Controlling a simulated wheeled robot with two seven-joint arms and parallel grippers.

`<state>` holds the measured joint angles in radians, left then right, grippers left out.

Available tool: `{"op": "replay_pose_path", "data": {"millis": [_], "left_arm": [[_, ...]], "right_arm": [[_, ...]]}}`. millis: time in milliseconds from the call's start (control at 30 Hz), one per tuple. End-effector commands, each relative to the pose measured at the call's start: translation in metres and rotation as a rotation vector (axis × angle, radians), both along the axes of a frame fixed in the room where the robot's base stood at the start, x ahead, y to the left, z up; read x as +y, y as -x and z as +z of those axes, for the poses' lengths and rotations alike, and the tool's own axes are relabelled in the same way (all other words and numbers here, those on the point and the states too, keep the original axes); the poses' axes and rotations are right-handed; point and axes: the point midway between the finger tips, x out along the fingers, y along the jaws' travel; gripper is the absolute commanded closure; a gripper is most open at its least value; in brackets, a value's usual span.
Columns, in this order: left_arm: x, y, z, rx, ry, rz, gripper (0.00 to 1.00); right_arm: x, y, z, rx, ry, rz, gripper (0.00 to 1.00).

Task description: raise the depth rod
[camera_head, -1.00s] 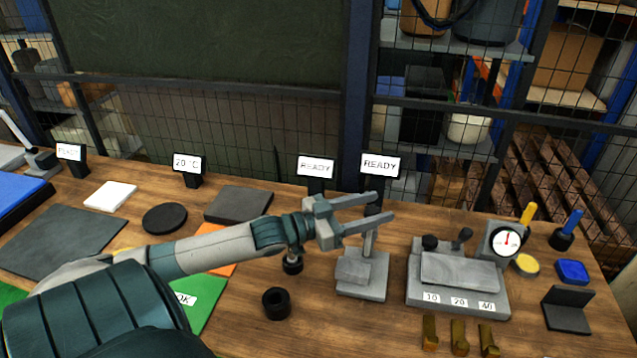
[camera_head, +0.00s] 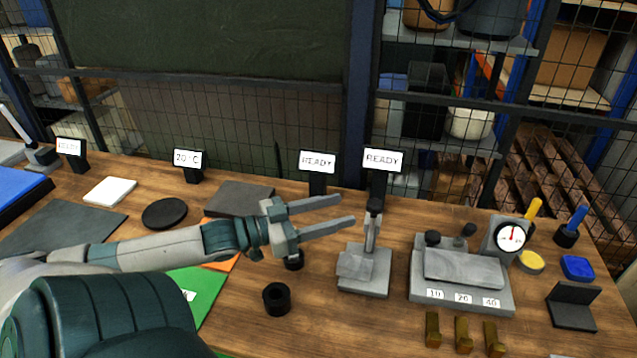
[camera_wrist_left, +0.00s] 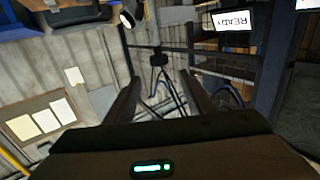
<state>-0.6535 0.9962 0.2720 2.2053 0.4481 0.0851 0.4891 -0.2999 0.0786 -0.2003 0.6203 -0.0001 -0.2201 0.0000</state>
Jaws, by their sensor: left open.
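The depth rod (camera_head: 371,232) looks to be the slim grey upright with a black knob (camera_head: 375,205) on the small grey stepped stand (camera_head: 364,271). It stands upright in front of a READY display. My left gripper (camera_head: 335,213) is open and empty to the left of the rod, its two fingers pointing right towards it. The fingertips look apart from the rod, though the depth between them is hard to judge. In the left wrist view the open fingers (camera_wrist_left: 162,95) hold nothing, and I cannot make out the rod there. My right gripper is not in view.
A black ring (camera_head: 277,298) and a partly hidden black cylinder (camera_head: 294,262) are near my left gripper. A grey fixture labelled 10, 20, 40 (camera_head: 461,279) stands right of the stand, with a dial gauge (camera_head: 511,237) behind. READY displays (camera_head: 383,161) stand behind the rod.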

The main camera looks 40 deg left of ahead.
Motion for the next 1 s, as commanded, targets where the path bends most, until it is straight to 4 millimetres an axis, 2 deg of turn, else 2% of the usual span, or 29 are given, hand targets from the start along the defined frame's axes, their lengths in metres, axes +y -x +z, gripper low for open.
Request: {"op": "replay_pose_path", "data": {"millis": [200, 400, 1000], "left_arm": [[0.008, 0.017, -0.001, 0.002, 0.000, 0.000, 0.51], [0.012, 0.027, 0.000, 0.000, 0.000, 0.000, 0.51], [0.013, 0.029, 0.001, -0.001, 0.000, 0.000, 0.51]], "right_arm": [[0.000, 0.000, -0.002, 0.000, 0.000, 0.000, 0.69], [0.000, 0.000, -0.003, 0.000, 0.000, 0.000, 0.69], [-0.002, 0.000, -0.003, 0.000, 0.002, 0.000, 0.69]]}}
